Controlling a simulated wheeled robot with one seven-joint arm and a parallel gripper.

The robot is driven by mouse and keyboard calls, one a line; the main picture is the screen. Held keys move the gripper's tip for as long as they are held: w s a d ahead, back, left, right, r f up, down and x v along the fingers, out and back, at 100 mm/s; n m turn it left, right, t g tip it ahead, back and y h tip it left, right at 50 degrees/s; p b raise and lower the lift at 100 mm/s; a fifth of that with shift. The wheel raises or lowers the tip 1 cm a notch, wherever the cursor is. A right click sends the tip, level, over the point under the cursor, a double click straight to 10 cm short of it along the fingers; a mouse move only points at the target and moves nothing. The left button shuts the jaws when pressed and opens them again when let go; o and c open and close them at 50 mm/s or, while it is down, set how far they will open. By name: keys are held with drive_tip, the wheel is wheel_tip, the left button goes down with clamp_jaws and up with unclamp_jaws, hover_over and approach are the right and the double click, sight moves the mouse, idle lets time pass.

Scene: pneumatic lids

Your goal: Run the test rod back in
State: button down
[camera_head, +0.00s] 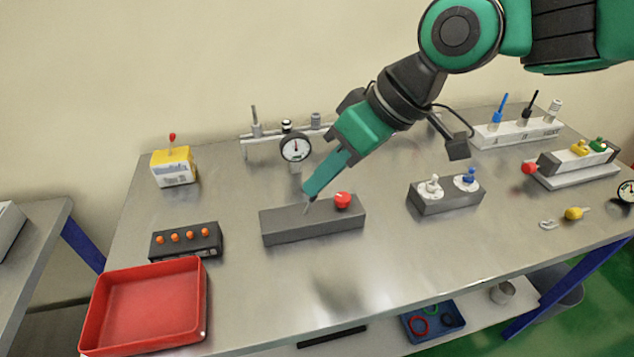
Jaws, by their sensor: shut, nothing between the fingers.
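My gripper (307,208) is shut and empty, pointing down at the top of this block, left of the red knob. I cannot tell whether its tips touch the block.
A grey block (447,203) with white and blue valves stands to the right. A gauge (295,148) and manifold stand behind my gripper. A box with orange buttons (186,240), a red tray (142,344) and a yellow-topped box (173,166) are left. The front middle table is clear.

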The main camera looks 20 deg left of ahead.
drive_tip(key=v, duration=0.7)
drive_tip(key=shift+d, duration=0.2)
drive_tip(key=shift+w+d, duration=0.1)
drive_tip(key=w+d+f+m+t+h, duration=0.1)
drive_tip(key=w+d+f+m, duration=0.2)
drive_tip(key=d, duration=0.6)
drive_tip(key=w+d+f+m+t+h, duration=0.1)
drive_tip(key=d+f+m+h, duration=0.2)
drive_tip(key=d, duration=0.7)
drive_tip(key=w+d+f+m, duration=0.3)
drive_tip(key=d+m, duration=0.2)
drive_tip(key=d, duration=0.4)
drive_tip(key=s+d+f+m+g+h, duration=0.1)
drive_tip(key=s+d+f+m, duration=0.2)
drive_tip(key=s+d, duration=0.4)
drive_tip(key=s+d+f+m+g+h, duration=0.1)
drive_tip(key=s+d+f+m, duration=0.3)
drive_tip(key=d, duration=0.7)
drive_tip(key=s+m, duration=0.2)
drive_tip(key=s, duration=0.2)
drive_tip(key=shift+d, duration=0.25)
